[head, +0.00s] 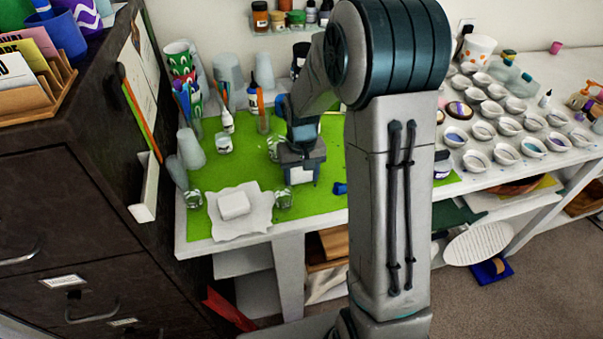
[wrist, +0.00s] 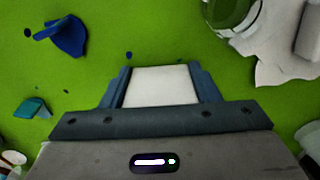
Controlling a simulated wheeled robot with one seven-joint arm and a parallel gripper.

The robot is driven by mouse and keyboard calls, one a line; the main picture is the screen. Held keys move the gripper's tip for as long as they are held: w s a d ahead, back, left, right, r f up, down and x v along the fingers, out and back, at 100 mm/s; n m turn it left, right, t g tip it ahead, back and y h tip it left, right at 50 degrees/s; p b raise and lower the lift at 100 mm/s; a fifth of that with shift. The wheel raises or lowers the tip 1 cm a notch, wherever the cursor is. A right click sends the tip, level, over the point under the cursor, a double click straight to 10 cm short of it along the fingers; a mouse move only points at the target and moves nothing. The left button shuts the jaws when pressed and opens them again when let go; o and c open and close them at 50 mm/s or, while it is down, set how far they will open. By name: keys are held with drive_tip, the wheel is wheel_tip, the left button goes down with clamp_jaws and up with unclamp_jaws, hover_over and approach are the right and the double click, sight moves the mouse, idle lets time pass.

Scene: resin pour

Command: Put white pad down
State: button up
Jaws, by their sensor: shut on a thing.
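My gripper (head: 301,174) is over the green mat (head: 320,190) on the worktable, pointing down. In the wrist view its two dark fingers (wrist: 161,75) are shut on a white pad (wrist: 162,88), which sits between them. Whether the pad touches the mat cannot be told. A second white block (head: 234,204) lies on a ragged white sheet (head: 258,215) at the mat's front left. The block (wrist: 311,35) and the sheet (wrist: 280,65) also show at the right of the wrist view.
A clear glass (head: 283,197) stands between the sheet and my gripper. A blue piece (head: 340,188) lies to the right, and a teal piece (wrist: 32,108) shows in the wrist view. Cups and bottles stand behind. Several small white dishes (head: 508,125) fill the right side.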

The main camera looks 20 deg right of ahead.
drive_tip(key=shift+f, duration=0.1)
drive_tip(key=shift+f, duration=0.15)
drive_tip(key=o, duration=1.1)
drive_tip(key=shift+r, duration=0.2)
wheel_tip(320, 180, up, 11)
drive_tip(key=shift+r, duration=0.1)
drive_tip(key=shift+s+r, duration=0.2)
drive_tip(key=shift+r, duration=0.35)
drive_tip(key=s+r+t, duration=0.2)
drive_tip(key=s+t, duration=0.1)
drive_tip(key=s, duration=1.7)
drive_tip(key=shift+r, duration=0.15)
